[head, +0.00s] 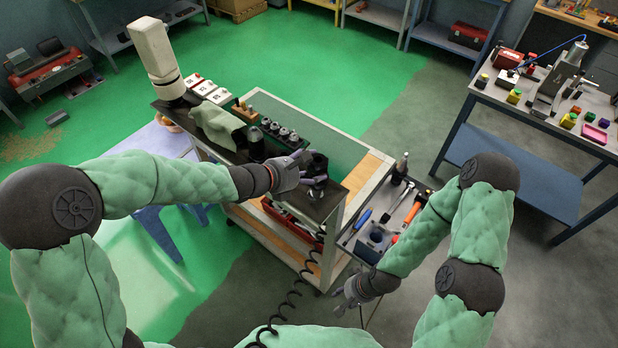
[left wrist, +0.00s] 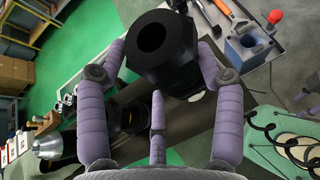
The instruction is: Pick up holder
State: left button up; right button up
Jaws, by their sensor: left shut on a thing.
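The holder (head: 319,162) is a black, thick-walled piece with a round bore, at the near right end of the cart top. In the left wrist view the holder (left wrist: 165,45) sits between the purple padded fingers, its bore facing the camera. My left gripper (head: 308,180) is shut on it, fingers on both sides. The fingers hide part of its lower body, and I cannot tell whether it touches the cart top. My right gripper (head: 350,298) hangs low in front of the cart, fingers spread and empty, away from the holder.
The tooling cart (head: 362,190) carries a row of several dark holders (head: 280,132), a green cloth (head: 218,125) and a white upright device (head: 155,55). A side tray (head: 385,222) with hand tools stands at its right. A workbench (head: 545,115) is farther right. The floor between is clear.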

pick_arm(q)
jog(key=r+p, duration=0.1)
jog(key=r, duration=0.4)
jog(key=r+p, duration=0.2)
jog(key=r, duration=0.4)
jog(key=shift+w+a, duration=0.1)
jog(key=shift+w, duration=0.1)
dwell(0.8)
